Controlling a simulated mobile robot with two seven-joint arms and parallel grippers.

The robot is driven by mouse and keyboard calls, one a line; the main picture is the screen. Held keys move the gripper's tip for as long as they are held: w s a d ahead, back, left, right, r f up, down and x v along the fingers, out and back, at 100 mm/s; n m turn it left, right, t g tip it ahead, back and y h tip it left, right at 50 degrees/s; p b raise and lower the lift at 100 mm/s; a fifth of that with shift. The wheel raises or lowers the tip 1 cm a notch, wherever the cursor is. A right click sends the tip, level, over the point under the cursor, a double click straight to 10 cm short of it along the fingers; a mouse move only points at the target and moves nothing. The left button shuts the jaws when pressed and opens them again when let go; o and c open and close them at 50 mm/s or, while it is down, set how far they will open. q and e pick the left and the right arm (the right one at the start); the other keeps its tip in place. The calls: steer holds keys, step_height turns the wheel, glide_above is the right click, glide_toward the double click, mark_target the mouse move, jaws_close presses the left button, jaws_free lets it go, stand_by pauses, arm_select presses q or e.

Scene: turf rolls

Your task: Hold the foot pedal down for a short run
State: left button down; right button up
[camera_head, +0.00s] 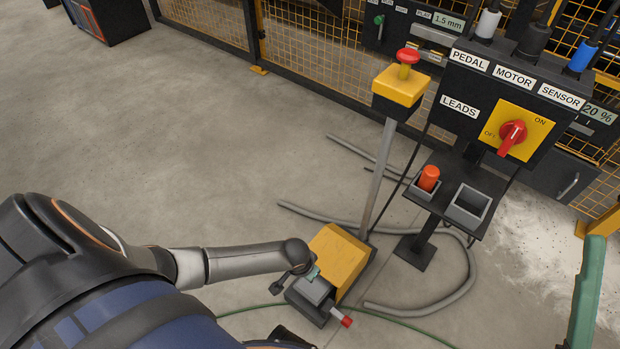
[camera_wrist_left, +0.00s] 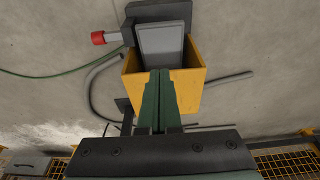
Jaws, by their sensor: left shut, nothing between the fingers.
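The foot pedal stands on the floor: a yellow hood (camera_head: 343,253) with a grey pedal plate (camera_head: 315,290) at its open side. The hood (camera_wrist_left: 190,90) and plate (camera_wrist_left: 162,42) also show in the left wrist view. A red-tipped lever (camera_head: 346,321) sticks out beside the plate, also seen in the left wrist view (camera_wrist_left: 98,38). My left gripper (camera_head: 314,272) is at the hood's mouth, its green fingers (camera_wrist_left: 160,73) shut and empty, overlapping the plate's near edge. I cannot tell whether they touch the plate or how far it is pressed.
A post carries a yellow box with a red button (camera_head: 407,56) above the pedal. A control panel (camera_head: 468,93) with a red switch (camera_head: 513,132) stands at right. Grey hoses (camera_head: 400,305) and a green cable (camera_head: 400,325) lie near the pedal. Floor at left is clear.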

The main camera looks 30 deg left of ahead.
arm_select(q)
steer(key=b, duration=0.8)
glide_toward(313, 288)
steer(key=x, duration=0.5)
steer(key=shift+w+f, duration=0.2)
steer(key=shift+w, duration=0.1)
steer(key=shift+s+f, duration=0.15)
steer(key=shift+f, duration=0.4)
arm_select(e)
step_height(313, 288, down, 10)
steer(key=a, duration=0.1)
steer(key=shift+w+g, duration=0.25)
steer(key=shift+g, duration=0.05)
